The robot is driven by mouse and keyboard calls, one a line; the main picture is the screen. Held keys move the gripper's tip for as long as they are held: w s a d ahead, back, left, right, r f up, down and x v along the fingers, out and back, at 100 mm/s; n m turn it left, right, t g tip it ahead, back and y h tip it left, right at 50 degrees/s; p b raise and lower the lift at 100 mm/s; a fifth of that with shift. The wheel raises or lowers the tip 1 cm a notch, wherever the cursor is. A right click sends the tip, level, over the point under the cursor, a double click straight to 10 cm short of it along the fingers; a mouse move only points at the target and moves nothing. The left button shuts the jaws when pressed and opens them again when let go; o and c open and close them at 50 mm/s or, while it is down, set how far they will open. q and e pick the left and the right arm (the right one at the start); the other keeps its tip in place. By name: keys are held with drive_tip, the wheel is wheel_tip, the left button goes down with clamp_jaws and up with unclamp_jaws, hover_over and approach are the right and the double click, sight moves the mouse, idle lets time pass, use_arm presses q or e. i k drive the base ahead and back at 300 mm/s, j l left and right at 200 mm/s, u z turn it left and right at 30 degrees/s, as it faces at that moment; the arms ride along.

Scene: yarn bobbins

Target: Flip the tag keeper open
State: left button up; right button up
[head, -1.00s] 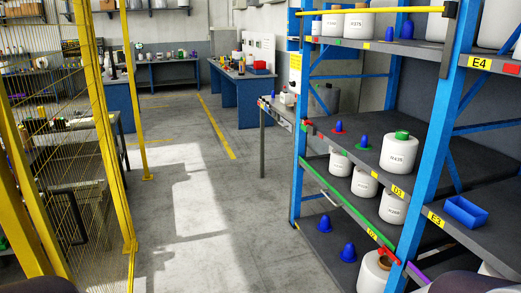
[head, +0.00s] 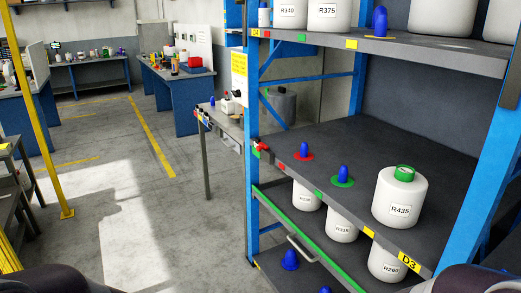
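No part is clearly recognisable as the tag keeper. A green bar (head: 283,217) runs along the front of the shelf below the middle one, with a pale handle (head: 301,248) just below it. A small red fitting (head: 262,146) sits at the left front corner of the middle shelf (head: 345,138). Small red, green and yellow tags line that shelf's front edge. Dark rounded parts of my arms show at the bottom left and bottom right corners. Neither gripper is in view.
A white bobbin R435 (head: 400,198) and blue cones on red and green discs stand on the middle shelf. A blue upright (head: 251,100) bounds the rack at left. The floor (head: 175,225) left of it is clear. A yellow post (head: 38,120) stands farther left.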

sight(262, 145)
drive_tip(key=i+j+u, duration=0.15)
drive_tip(key=i, duration=1.3)
drive_tip(key=i+j+u, duration=0.1)
drive_tip(key=i, duration=1.35)
drive_tip(key=j, duration=0.1)
